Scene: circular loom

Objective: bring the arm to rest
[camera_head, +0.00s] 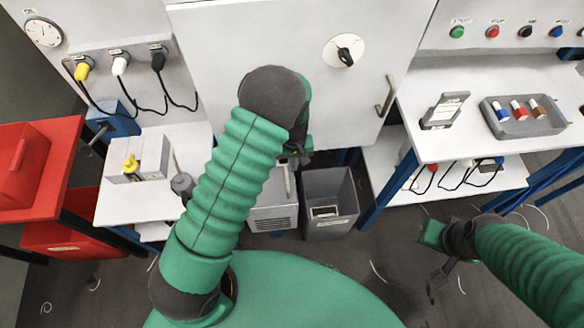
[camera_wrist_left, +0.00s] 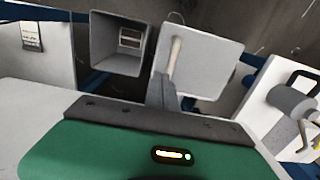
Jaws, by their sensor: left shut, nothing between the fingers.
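My left arm rises in a green ribbed sleeve and bends over at a dark elbow. My left gripper (camera_head: 294,160) hangs in front of the white cabinet, above the grey box with a handle. It is shut and empty. In the left wrist view its dark fingers (camera_wrist_left: 167,92) overlap the grey box (camera_wrist_left: 205,62). My right gripper (camera_head: 440,255) hangs low at the right, over the dark floor and clear of the table. Its fingers are dark and too small to tell whether they are open.
An open grey bin (camera_head: 341,225) stands on the floor right of the grey box. A white cabinet (camera_head: 240,40) with a dial is behind. A white table (camera_head: 480,140) with a grey tray (camera_head: 530,127) is right. A red container (camera_head: 25,160) is left. Floor between is mostly free.

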